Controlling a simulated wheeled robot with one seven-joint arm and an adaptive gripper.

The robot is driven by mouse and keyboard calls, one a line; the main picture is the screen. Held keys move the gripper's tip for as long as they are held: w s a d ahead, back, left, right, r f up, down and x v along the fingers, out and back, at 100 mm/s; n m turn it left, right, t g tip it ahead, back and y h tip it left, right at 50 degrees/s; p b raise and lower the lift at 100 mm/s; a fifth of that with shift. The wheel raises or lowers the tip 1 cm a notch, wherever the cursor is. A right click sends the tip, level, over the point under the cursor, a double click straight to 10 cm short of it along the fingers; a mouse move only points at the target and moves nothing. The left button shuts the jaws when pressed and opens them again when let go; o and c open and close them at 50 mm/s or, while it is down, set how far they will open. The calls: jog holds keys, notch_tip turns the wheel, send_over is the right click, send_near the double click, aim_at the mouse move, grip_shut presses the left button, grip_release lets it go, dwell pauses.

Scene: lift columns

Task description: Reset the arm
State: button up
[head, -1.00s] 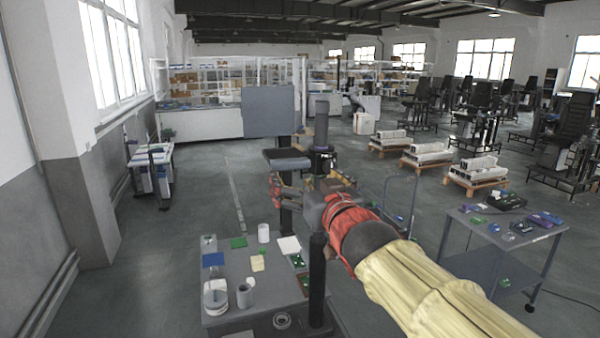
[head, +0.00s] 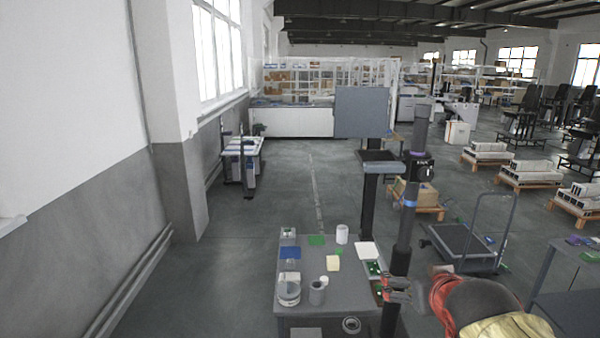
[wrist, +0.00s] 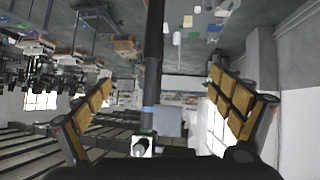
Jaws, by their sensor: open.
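My gripper (head: 397,292) shows low in the head view, at the right side of the grey workbench (head: 335,297) and close to a dark upright column (head: 402,240). My arm, with a red band and a yellowish cover, enters from the bottom right. In the wrist view my gripper (wrist: 163,125) has its two fingers spread wide to the left and right, with nothing held between them. The wrist picture is upside down, and the column (wrist: 153,60) runs between the fingers in that view.
A flat trolley (head: 465,246) stands to the right. Open floor (head: 215,285) lies between the bench and the left wall.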

jog(key=s+a+f+g+y+b, duration=0.1)
jog(key=s+a+f+g+b, duration=0.1)
jog(key=s+f, duration=0.8)
jog(key=s+a+f+g+y+b, duration=0.1)
jog(key=s+a+f+g+b, duration=0.2)
jog(key=s+f+b, duration=0.3)
jog(key=s+a+f, duration=0.1)
jog(key=s+f, duration=0.3)
jog(key=s, duration=0.1)
jog(key=shift+f+n+g, duration=0.15)
jog(key=shift+n+g, duration=0.15)
jog(key=shift+a, duration=0.1)
dwell(0.8)
